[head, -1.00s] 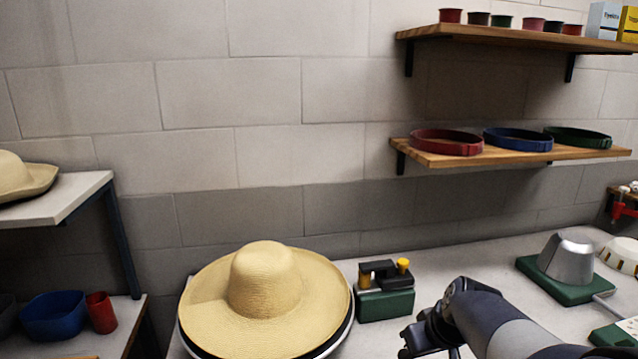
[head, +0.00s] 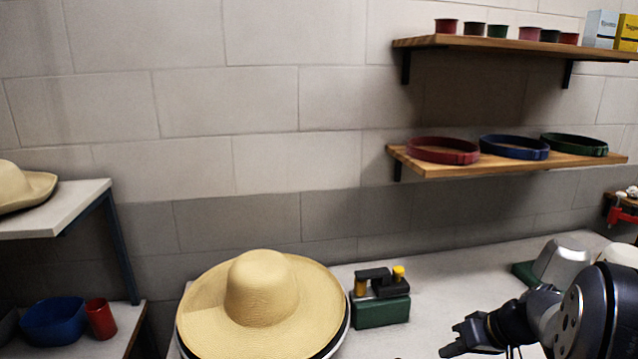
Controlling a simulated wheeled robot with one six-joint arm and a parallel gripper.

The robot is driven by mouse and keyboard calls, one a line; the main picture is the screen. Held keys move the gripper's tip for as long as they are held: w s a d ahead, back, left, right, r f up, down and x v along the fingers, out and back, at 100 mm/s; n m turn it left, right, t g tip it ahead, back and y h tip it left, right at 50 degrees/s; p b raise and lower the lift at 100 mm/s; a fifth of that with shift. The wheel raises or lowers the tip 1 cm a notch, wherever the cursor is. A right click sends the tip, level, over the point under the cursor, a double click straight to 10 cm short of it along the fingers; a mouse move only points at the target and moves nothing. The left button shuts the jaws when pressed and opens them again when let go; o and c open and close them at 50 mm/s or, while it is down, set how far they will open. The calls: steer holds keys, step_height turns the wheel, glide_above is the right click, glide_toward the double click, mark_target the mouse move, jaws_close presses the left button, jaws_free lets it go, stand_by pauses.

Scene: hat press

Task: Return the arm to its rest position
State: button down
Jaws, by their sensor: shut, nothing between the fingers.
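My gripper (head: 462,341) is at the lower right in the head view, over the white table and pointing left. It is shut and holds nothing. My arm comes in from the right edge and covers part of the table behind it. The gripper is apart from the straw hat (head: 262,290), which lies brim down at the lower middle on a round dark and white base.
A green device (head: 382,312) with a yellow knob stands right of the hat. A silver form (head: 565,262) is partly hidden behind my arm. Wall shelves hold a red band (head: 443,150), a blue band (head: 515,147) and a green band (head: 574,144). A side shelf (head: 60,208) stands left.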

steer(key=s+d+r, duration=0.1)
steer(key=d+r, duration=0.3)
steer(key=shift+s+d+b, duration=0.3)
steer(key=shift+s+b, duration=0.05)
steer(key=shift+s, duration=0.05)
